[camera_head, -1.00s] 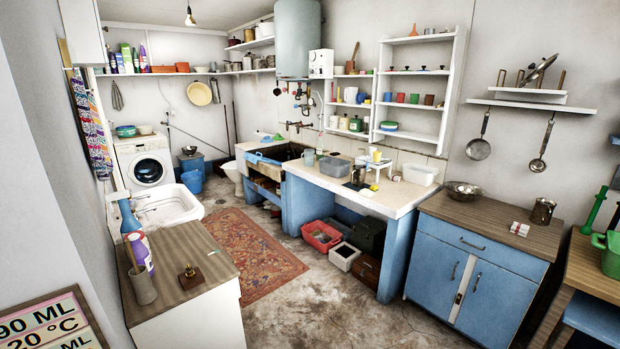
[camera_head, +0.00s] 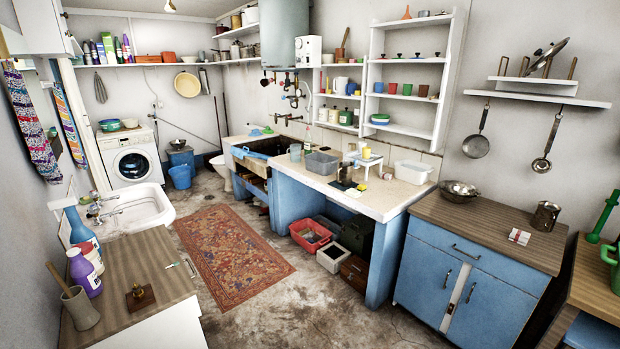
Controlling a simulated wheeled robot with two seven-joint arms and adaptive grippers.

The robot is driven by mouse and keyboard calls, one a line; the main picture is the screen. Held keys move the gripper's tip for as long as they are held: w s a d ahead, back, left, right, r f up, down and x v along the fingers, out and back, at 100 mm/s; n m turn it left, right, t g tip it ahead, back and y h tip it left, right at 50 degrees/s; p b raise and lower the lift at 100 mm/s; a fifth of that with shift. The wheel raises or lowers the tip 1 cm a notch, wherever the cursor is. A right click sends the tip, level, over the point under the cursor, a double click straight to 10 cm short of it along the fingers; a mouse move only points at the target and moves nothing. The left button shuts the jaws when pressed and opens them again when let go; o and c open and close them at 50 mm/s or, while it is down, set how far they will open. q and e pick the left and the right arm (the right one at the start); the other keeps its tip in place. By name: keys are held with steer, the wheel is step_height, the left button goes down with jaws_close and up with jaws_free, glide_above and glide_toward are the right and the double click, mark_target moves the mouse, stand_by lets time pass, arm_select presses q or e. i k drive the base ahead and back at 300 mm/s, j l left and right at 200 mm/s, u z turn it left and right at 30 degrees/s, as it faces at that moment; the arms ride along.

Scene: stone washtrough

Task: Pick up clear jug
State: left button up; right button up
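I cannot pick out a clear jug with certainty. A small grey jug-like vessel (camera_head: 295,152) stands on the stone counter (camera_head: 385,204), at its sink end. A see-through tub (camera_head: 321,163) stands just right of it, and a paler clear tub (camera_head: 413,172) stands near the counter's right end. These look like open boxes rather than jugs. Neither of my grippers shows in the head view.
A blue cabinet (camera_head: 465,270) carries a metal bowl (camera_head: 459,190) and a metal jug (camera_head: 545,216). A wooden-topped unit (camera_head: 150,262) is at front left. Red and white crates (camera_head: 310,235) sit under the counter. The rug (camera_head: 232,256) and floor between are clear.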

mark_target(296, 150)
steer(key=i+l+z, duration=0.1)
steer(key=i, duration=0.35)
steer(key=i+l+z, duration=0.15)
steer(key=i+l, duration=0.15)
steer(key=i+u, duration=0.15)
steer(key=i, duration=0.45)
steer(key=i+l+u, duration=0.15)
steer(key=i, duration=0.4)
steer(key=i+j, duration=0.1)
steer(key=i, duration=0.3)
steer(key=i+j+u, duration=0.1)
steer(key=i, duration=0.25)
steer(key=i+j+z, duration=0.55)
steer(key=z, duration=0.15)
steer(key=i+j+z, duration=0.35)
steer(key=i+j, duration=0.05)
steer(key=j, duration=0.05)
